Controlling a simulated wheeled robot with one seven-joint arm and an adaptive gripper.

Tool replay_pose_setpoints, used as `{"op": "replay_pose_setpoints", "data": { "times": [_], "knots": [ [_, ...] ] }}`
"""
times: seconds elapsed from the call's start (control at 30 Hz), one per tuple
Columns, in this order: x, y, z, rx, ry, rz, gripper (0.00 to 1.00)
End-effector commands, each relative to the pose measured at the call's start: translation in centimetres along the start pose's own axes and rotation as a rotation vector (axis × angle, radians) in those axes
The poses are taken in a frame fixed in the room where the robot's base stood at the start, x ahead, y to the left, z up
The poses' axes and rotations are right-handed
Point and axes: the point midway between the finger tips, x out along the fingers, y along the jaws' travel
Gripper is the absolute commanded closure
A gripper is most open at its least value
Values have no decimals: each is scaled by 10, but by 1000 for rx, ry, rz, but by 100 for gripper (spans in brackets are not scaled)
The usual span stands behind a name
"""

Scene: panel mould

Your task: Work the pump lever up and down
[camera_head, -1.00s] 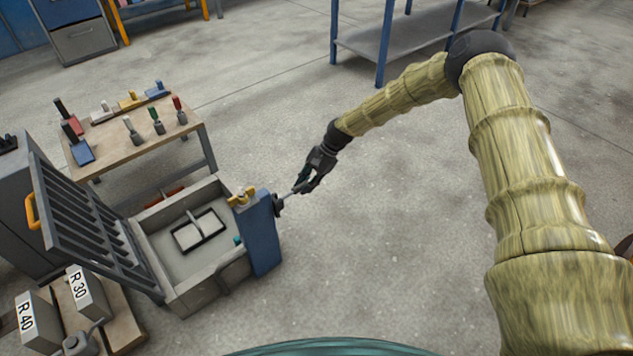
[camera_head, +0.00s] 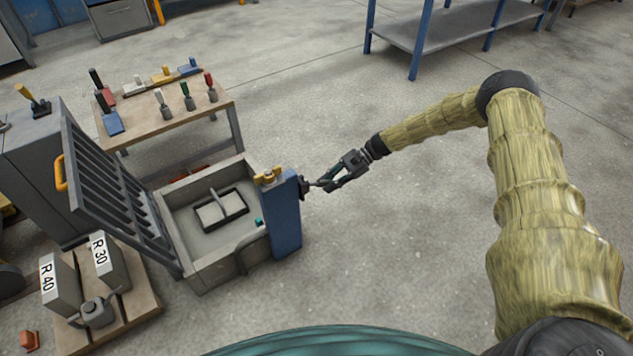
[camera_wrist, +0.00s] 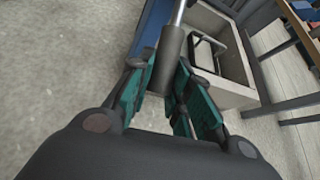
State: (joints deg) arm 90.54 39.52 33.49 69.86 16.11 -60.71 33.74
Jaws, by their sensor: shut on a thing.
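The blue pump column (camera_head: 286,214) stands at the right side of the open grey mould box (camera_head: 196,275). Its lever (camera_head: 313,184) sticks out to the right from a dark pivot on the column, nearly level in the head view. My gripper (camera_head: 327,183) is shut on the lever's outer end. In the wrist view the lever's grey cylindrical grip (camera_wrist: 168,60) sits between the teal finger pads of my gripper (camera_wrist: 163,88). A thin metal rod runs from the grip towards the blue column. The fingers partly hide the grip.
The slatted lid (camera_head: 108,190) of the box stands open on the left. A wooden table (camera_head: 160,122) with several hand tools is behind it. Weights marked R 40 and R 30 (camera_head: 112,263) sit on a board at front left. The floor right of the column is clear.

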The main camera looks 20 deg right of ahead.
Motion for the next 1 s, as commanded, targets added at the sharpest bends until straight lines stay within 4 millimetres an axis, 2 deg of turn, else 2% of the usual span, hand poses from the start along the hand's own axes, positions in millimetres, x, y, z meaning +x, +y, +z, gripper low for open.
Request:
{"op": "replay_pose_setpoints", "data": {
  "times": [0.23, 0.63, 0.67, 0.77, 1.0],
  "knots": [
    [-9, 7, -7, 13, -23, -21, 100],
    [-9, 7, -7, 14, -26, -22, 100],
    [-9, 7, -7, 14, -26, -22, 74],
    [-9, 8, -7, 14, -26, -21, 57],
    [-10, 8, -7, 14, -26, -21, 57]
  ]
}}
